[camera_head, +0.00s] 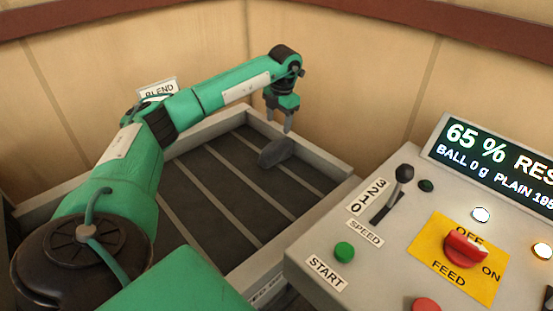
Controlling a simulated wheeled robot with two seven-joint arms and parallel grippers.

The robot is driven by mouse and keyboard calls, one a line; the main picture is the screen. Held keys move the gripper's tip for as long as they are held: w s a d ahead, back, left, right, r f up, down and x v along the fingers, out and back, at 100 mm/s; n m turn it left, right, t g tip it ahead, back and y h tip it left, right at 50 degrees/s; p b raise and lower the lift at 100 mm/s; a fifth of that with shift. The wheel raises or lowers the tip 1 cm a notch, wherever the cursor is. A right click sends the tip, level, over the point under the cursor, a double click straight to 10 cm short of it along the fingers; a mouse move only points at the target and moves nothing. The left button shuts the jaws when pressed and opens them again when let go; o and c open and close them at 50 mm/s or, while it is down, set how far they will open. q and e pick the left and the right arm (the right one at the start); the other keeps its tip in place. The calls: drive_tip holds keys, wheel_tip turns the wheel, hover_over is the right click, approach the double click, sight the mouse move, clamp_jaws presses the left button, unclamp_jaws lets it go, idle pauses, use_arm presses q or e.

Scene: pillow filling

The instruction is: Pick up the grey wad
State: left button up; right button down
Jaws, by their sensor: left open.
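The grey wad (275,152) is a small dark lump lying on the dark striped floor of a pale-rimmed bin (331,161), near its far right corner. My left gripper (280,121) is open and points down just above and slightly behind the wad. One fingertip comes close to the wad's upper edge; I cannot tell if they touch. Nothing shows between the fingers. My right gripper is not in view.
A control panel (400,249) with a speed lever (403,174), a green start button (344,250) and a red feed knob (465,247) stands at the right. A "BLEND" sign (159,90) stands behind the bin. Wooden walls close off the back. The bin floor is otherwise bare.

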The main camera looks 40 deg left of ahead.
sight(276, 145)
use_arm(q)
drive_tip(key=f, duration=0.5)
drive_tip(key=a+f, duration=0.1)
drive_tip(key=f, duration=0.2)
drive_tip(key=shift+w+f+p, duration=0.1)
drive_tip(key=shift+f+p, duration=0.2)
drive_tip(key=shift+p, duration=0.1)
wheel_tip(276, 145, down, 5)
drive_tip(key=shift+a+f+p, duration=0.15)
drive_tip(key=shift+p, duration=0.4)
drive_tip(key=shift+c, duration=0.4)
drive_tip(key=c, duration=0.7)
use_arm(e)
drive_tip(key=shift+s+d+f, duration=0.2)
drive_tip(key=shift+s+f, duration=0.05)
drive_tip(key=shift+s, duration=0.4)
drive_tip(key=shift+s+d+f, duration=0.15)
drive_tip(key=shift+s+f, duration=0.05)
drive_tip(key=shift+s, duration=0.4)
